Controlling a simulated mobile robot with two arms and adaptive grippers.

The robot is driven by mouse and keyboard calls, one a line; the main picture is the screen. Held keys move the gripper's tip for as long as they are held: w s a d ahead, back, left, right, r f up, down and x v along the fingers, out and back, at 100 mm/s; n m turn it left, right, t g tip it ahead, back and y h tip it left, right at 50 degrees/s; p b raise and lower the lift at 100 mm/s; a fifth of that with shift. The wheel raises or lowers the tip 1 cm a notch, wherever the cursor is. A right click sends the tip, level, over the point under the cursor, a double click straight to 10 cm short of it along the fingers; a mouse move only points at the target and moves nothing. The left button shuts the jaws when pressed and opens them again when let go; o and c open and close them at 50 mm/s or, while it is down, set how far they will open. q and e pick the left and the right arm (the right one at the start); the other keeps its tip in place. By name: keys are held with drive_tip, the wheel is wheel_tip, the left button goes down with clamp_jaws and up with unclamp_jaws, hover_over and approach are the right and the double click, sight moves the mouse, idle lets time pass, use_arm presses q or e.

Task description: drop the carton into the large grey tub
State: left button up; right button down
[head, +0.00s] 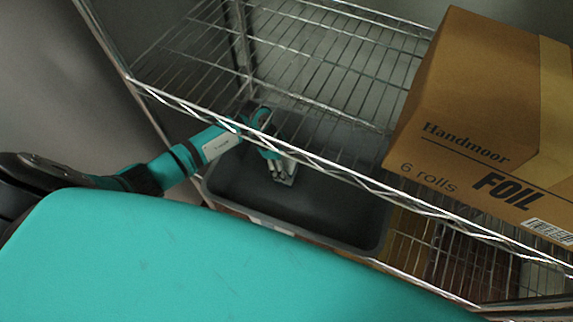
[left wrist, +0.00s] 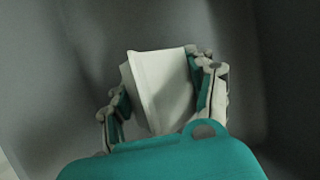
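The large grey tub (head: 325,222) sits on a lower level of the wire rack in the head view. My left arm reaches in under the upper shelf, and my left gripper (head: 283,168) is down inside the tub's outline. In the left wrist view, a plain white carton (left wrist: 162,88) sits tilted between the two fingers of my left gripper (left wrist: 160,95). The fingers appear to press its two sides, so the gripper looks shut on it. Dark grey tub surfaces surround it. In the head view the carton is hard to tell from the pale fingers. My right gripper is not in view.
A big brown foil box (head: 480,110) stands on the upper wire shelf (head: 330,60) at right. The shelf's front rail crosses over my left arm and the tub. Brown boxes (head: 408,232) show on the lower level right of the tub. The upper shelf's left part is bare.

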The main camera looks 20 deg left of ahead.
use_arm(q)
drive_tip(key=o, duration=0.4)
drive_tip(key=shift+r+p, duration=0.55)
drive_tip(key=shift+p, duration=0.05)
drive_tip(key=v, duration=0.4)
drive_tip(key=shift+a+r, duration=0.2)
drive_tip(key=shift+r, duration=0.1)
drive_tip(key=a+b, duration=0.1)
drive_tip(key=a, duration=0.3)
drive_tip(key=a+b, duration=0.2)
drive_tip(key=a, duration=0.2)
drive_tip(key=a+b, duration=0.1)
drive_tip(key=a, duration=0.3)
drive_tip(key=shift+s+r, duration=0.25)
drive_tip(key=shift+s, duration=0.15)
